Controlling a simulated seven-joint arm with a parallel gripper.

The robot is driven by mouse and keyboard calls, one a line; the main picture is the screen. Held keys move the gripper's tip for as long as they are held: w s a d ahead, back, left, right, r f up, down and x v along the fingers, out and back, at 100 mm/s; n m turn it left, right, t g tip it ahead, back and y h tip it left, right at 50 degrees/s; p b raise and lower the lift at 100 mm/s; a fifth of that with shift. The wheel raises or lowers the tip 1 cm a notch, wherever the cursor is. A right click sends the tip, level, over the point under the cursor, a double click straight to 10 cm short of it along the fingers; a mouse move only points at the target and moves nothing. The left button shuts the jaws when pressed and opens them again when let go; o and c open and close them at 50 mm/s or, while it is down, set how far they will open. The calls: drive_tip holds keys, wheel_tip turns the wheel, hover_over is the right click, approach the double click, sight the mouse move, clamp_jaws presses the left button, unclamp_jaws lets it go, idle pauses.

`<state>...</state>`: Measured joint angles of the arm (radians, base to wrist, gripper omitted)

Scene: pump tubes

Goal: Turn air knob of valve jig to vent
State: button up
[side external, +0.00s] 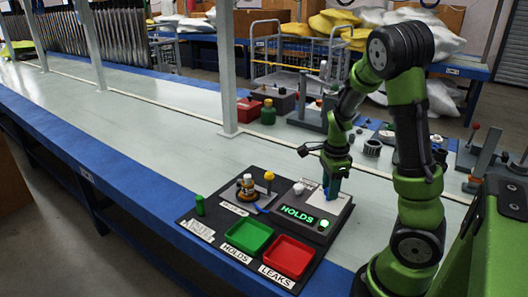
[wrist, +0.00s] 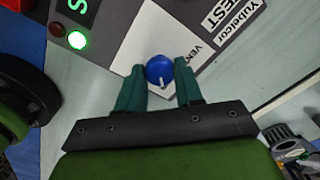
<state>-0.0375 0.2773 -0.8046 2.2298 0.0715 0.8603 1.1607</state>
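The valve jig (side external: 330,205) is a grey box on a black mat. Its display (side external: 297,215) reads HOLDS in green, beside a lit green lamp (side external: 324,223). The blue air knob (wrist: 158,70) sits on a white plate (wrist: 135,40) on top. A white mark on the knob faces down toward my gripper in the wrist view. A VENT label (wrist: 194,53) is partly hidden by the right finger. My gripper (wrist: 160,76) points down over the jig, its green fingers against both sides of the knob. In the side view the fingers hide most of the knob.
A green tray (side external: 249,236) marked HOLDS and a red tray (side external: 288,257) marked LEAKS lie in front of the jig. A small brass-coloured valve (side external: 247,187) and a green cylinder (side external: 199,205) stand left. Other jigs stand behind my arm. The bench left is clear.

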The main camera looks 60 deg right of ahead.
drive_tip(key=c, duration=0.5)
drive_tip(key=shift+n, duration=0.3)
drive_tip(key=n, duration=1.7)
drive_tip(key=shift+n, duration=0.3)
